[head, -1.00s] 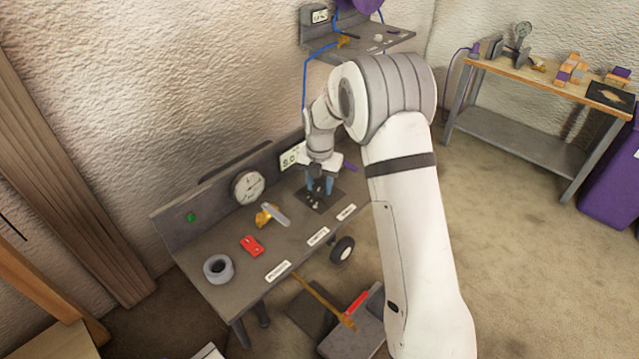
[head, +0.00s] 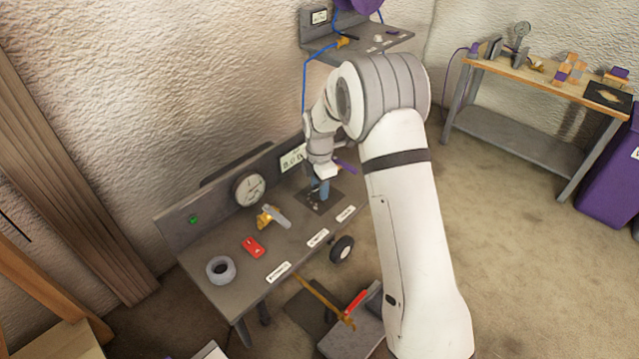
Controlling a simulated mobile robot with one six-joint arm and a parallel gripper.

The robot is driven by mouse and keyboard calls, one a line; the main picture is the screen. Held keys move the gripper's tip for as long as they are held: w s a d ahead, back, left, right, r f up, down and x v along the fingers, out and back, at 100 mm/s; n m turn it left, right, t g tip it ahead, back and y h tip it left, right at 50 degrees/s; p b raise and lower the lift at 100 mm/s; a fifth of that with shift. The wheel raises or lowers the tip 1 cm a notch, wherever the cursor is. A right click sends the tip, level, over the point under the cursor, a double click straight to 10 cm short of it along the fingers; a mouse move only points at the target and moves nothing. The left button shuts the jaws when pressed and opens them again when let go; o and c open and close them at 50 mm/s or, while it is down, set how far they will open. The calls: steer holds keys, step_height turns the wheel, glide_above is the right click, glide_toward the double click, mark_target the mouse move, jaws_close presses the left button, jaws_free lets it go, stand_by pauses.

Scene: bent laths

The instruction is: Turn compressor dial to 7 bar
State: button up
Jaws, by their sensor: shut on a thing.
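My gripper (head: 319,188) points down at the dark square plate (head: 330,202) on the right part of the grey bench panel. Its bluish fingers are shut on the compressor dial, which they mostly hide. Dark and light marks show on the plate around the fingertips. A white display (head: 293,158) stands on the back panel just left of the gripper, and my arm partly covers it. Its digits are too small to read surely. A round white gauge (head: 249,188) with a needle sits further left on the panel.
A yellow valve with a grey lever (head: 275,217), a red part (head: 253,246) and a grey ring (head: 221,269) are on the bench, left of my gripper. A green light (head: 194,219) is on the back panel. A wooden-topped table (head: 550,78) stands at the right.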

steer(key=m, duration=0.4)
steer(key=shift+m+p, duration=0.3)
steer(key=shift+p, duration=0.05)
steer(key=m, duration=0.4)
steer(key=shift+m+p, duration=0.3)
steer(key=m, duration=0.8)
steer(key=shift+p, duration=0.3)
steer(key=m, duration=0.3)
steer(key=shift+m, duration=0.3)
steer(key=m, duration=0.4)
steer(key=shift+m, duration=0.3)
steer(key=m, duration=0.4)
steer(key=shift+m+p, duration=0.3)
steer(key=shift+m, duration=1.6)
